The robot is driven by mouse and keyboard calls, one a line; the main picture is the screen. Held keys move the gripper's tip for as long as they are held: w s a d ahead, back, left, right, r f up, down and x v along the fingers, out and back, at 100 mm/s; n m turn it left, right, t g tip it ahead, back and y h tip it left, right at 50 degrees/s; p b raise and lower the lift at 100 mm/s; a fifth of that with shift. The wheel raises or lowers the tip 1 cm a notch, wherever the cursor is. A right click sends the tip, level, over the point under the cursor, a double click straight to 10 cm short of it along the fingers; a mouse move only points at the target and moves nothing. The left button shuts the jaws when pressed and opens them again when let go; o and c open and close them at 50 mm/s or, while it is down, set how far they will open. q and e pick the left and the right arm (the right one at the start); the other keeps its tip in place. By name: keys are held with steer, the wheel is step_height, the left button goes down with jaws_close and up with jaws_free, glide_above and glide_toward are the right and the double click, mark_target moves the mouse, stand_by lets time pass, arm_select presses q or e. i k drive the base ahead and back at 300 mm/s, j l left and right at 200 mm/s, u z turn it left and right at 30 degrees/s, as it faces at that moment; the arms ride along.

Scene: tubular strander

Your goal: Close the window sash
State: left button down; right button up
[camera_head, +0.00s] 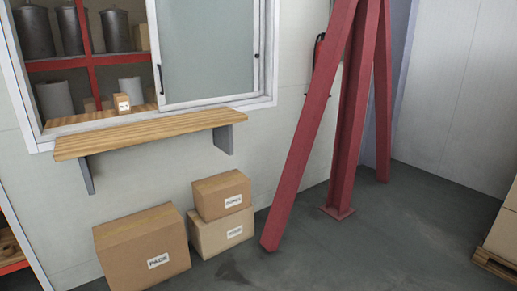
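The window sash (208,50) is a white-framed pane covering the right part of the window opening. The left part of the window frame (22,95) stands open, with red shelving visible through it. A dark handle (160,78) is on the sash's left stile, and a small dark fitting (256,55) is on its right side. Neither of my grippers shows in the head view.
A wooden ledge (150,133) on grey brackets juts out below the window. Several cardboard boxes (140,245) stand on the floor beneath it. Red steel beams (350,120) rise to the right. A pallet (496,265) is at the far right. Grey floor between is clear.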

mark_target(151, 13)
steer(key=i+l, duration=0.1)
steer(key=i, duration=0.5)
steer(key=i+l+u, duration=0.1)
steer(key=i, duration=0.5)
steer(key=i+l+u, duration=0.1)
steer(key=i, duration=0.45)
steer(key=i+l, duration=0.2)
steer(key=i, duration=0.4)
